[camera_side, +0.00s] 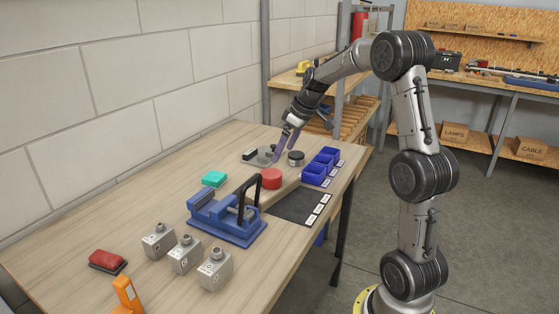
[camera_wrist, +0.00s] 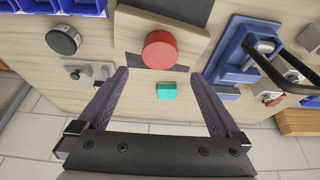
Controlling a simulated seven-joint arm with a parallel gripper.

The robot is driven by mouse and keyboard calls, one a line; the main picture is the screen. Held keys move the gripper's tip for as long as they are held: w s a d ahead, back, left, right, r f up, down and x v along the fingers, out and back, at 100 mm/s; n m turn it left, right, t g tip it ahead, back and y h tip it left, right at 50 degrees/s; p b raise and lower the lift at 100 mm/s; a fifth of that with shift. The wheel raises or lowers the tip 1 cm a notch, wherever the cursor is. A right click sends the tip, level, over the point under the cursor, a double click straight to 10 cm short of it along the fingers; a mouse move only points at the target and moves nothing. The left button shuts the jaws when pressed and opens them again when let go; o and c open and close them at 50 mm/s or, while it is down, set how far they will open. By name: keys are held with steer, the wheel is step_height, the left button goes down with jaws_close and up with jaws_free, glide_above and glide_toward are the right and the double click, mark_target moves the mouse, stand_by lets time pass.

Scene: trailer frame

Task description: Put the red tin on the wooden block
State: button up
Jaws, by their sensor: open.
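The red tin (camera_side: 271,178) is a short round can near the middle of the bench in the side view. In the wrist view the red tin (camera_wrist: 160,49) appears to stand on the pale wooden block (camera_wrist: 194,36), over its near edge; its underside is hidden. The block (camera_side: 290,185) is partly hidden by the tin and the blue vise in the side view. My gripper (camera_side: 283,147) is above the bench, beyond the tin. Its fingers (camera_wrist: 160,74) are wide apart with nothing between them, and it is apart from the tin.
A teal box (camera_wrist: 166,91) lies near the tin. A blue vise (camera_side: 230,218) with a dark handle stands close by. A dark round tin (camera_side: 296,158), blue bins (camera_side: 318,168) and a black mat (camera_side: 295,205) are to the right. Several grey metal blocks (camera_side: 184,254) stand in front.

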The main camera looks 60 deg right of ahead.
steer(key=s+a+r, duration=0.3)
steer(key=s+a, duration=0.2)
steer(key=a, duration=0.4)
steer(key=s+a+r, duration=0.4)
steer(key=a, duration=0.5)
steer(key=s+a+f, duration=0.2)
steer(key=s+a, duration=0.2)
steer(key=s, duration=0.3)
steer(key=s+a+f+t, duration=0.1)
steer(key=s+a, duration=0.3)
steer(key=s, duration=0.2)
steer(key=shift+s+f, duration=0.35)
